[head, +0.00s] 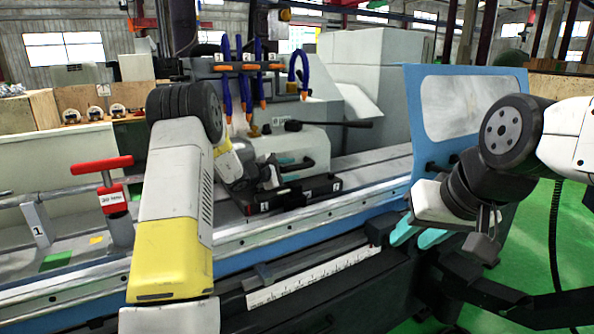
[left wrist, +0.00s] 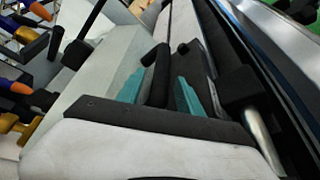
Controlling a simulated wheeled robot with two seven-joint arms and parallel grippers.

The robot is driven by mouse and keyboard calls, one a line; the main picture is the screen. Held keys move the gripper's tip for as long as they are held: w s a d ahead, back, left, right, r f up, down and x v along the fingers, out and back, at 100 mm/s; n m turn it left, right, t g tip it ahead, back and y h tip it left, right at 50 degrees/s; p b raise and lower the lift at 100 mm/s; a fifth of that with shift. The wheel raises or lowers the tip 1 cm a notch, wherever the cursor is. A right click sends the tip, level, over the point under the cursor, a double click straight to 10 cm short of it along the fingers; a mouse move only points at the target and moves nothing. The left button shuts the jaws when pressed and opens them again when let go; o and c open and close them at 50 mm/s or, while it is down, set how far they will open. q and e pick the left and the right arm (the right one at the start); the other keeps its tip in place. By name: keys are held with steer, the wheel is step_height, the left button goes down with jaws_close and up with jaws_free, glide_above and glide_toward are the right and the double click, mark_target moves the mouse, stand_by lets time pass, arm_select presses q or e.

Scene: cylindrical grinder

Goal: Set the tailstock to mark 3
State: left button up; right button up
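A grey-white housing that looks to be the tailstock (head: 316,141) sits on a black base (head: 322,188) on the machine's rails, with a black handle on its near side. My left gripper (head: 284,170) is at this handle, partly hidden by my own wrist. In the left wrist view its teal fingers (left wrist: 160,88) stand apart, with a black handle bar (left wrist: 154,76) between them; I cannot tell if they touch it. A white graduated scale (head: 313,277) runs along the bed's front; its numbers are too small to read. My right gripper (head: 419,234) is empty with its teal fingers apart.
A red T-handle (head: 101,165) on a red-labelled post and a plate marked 1 (head: 38,224) stand at the left. Blue coolant hoses (head: 226,80) hang behind the housing. A blue-framed window panel (head: 462,105) stands at the right. The rails (head: 375,170) right of the housing look clear.

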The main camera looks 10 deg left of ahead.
mark_target(283, 170)
arm_select(q)
steer(key=v, duration=0.7)
steer(key=shift+s+a+r, duration=0.15)
steer(key=shift+s+a, duration=0.05)
steer(key=shift+s, duration=0.1)
steer(key=shift+w+d, duration=0.3)
steer(key=shift+d, duration=0.45)
steer(key=shift+w+d, duration=0.4)
steer(key=shift+w, duration=0.05)
steer(key=x, duration=0.7)
steer(key=shift+w+d, duration=0.2)
steer(key=shift+w, duration=0.05)
jaws_close()
